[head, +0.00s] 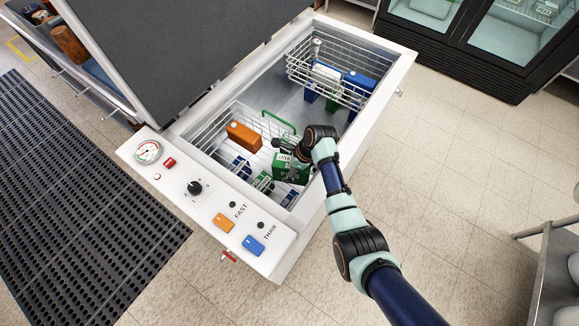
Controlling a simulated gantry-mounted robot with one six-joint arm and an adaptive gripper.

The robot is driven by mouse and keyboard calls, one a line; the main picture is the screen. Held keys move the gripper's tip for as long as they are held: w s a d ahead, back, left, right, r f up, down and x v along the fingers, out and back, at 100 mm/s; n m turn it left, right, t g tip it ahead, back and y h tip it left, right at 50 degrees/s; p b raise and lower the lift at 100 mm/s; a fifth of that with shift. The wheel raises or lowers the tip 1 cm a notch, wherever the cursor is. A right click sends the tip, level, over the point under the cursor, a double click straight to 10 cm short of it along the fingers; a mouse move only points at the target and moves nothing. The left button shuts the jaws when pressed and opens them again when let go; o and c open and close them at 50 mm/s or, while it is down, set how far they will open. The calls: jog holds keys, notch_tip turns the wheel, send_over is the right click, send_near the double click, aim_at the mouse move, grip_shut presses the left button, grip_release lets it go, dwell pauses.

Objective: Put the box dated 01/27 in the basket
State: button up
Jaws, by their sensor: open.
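A green box (285,165) with a pale label stands in the open chest freezer, just below my gripper. I cannot read a date on it or on any other box, so I cannot tell which is dated 01/27. My gripper (284,152) is open, over the green box; I cannot tell whether it touches it. A wire basket (212,132) on the near left of the freezer has an orange box (243,137) in it. Blue boxes (240,165) and a smaller green box (263,182) lie low there. A second wire basket (299,70) hangs at the far end.
Blue boxes (359,83) and a white-topped box (326,71) are in or below the far basket. The freezer's white rim (385,88) and raised dark lid (170,45) bound the space. A control panel (195,190) is at the near end.

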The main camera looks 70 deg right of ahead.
jog(key=p+v, duration=0.4)
jog(key=v, duration=0.8)
jog(key=shift+p, duration=0.3)
